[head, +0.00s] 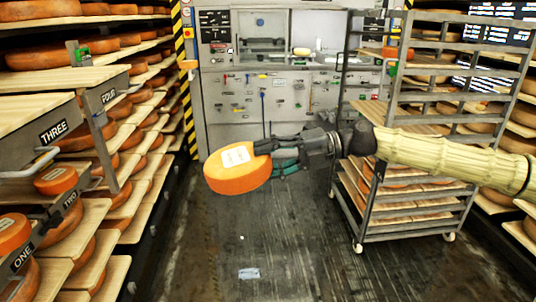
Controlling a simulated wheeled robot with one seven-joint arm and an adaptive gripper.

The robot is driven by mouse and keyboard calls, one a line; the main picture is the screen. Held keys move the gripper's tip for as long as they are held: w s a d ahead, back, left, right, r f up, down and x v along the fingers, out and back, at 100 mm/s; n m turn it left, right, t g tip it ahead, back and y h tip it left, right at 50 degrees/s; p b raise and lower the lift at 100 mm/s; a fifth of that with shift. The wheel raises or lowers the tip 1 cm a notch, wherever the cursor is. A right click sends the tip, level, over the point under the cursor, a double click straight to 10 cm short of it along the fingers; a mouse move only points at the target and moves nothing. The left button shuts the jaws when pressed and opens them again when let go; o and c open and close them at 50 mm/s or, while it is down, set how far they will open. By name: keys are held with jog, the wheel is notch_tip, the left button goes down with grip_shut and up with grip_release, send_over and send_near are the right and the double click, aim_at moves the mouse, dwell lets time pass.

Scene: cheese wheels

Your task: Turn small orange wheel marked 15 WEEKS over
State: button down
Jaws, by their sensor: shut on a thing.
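A small orange cheese wheel (238,178) with a white label on its upper face hangs in the air over the aisle, at the middle left of the head view. The label's writing is too small to read. The wheel is tilted a little, with its label face up and its orange rim toward me. My gripper (272,152) reaches in from the right and is shut on the right edge of the wheel. The wheel's underside and the far finger contact are hidden.
Shelves at left carry plates marked ONE, TWO, THREE (54,131) and FOUR, with orange wheels (56,180) on some boards. A metal rack cart (415,231) stands at right under my arm. A grey machine wall (225,100) closes the back. The aisle floor (300,250) is mostly clear.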

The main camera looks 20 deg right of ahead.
aim_at(250, 152)
jog(key=shift+w+a+r+g+h+p, duration=0.15)
jog(key=shift+r+h+p, duration=0.35)
jog(key=shift+p, duration=2.75)
jog(key=shift+s+r+g+h+p, duration=0.15)
jog(key=shift+r+h+p, duration=0.3)
jog(key=shift+p, duration=2.75)
jog(key=shift+w+a+r+g+h+p, duration=0.2)
jog(key=shift+h+p, duration=0.45)
jog(key=shift+p, duration=2.6)
jog(key=shift+a+r+g+h+p, duration=0.25)
jog(key=shift+h+p, duration=0.3)
jog(key=shift+p, duration=2.1)
jog(key=shift+a+r+g+h+p, duration=0.15)
jog(key=shift+r+h+p, duration=0.3)
jog(key=shift+p, duration=2.15)
jog(key=shift+w+a+r+h+p, duration=0.2)
jog(key=shift+h+p, duration=0.5)
jog(key=shift+p, duration=1)
jog(key=shift+a+r+g+h+p, duration=0.15)
jog(key=shift+a+g+h+p, duration=0.15)
jog(key=shift+h+p, duration=0.5)
jog(key=shift+w+a+r+h+p, duration=0.1)
jog(key=shift+a+r+h+p, duration=0.05)
jog(key=shift+h+p, duration=0.25)
jog(key=shift+a+g, duration=0.25)
jog(key=shift+g, duration=0.05)
jog(key=shift+w+a+r+h, duration=0.1)
jog(key=shift+w+a+h, duration=0.1)
jog(key=shift+h, duration=0.5)
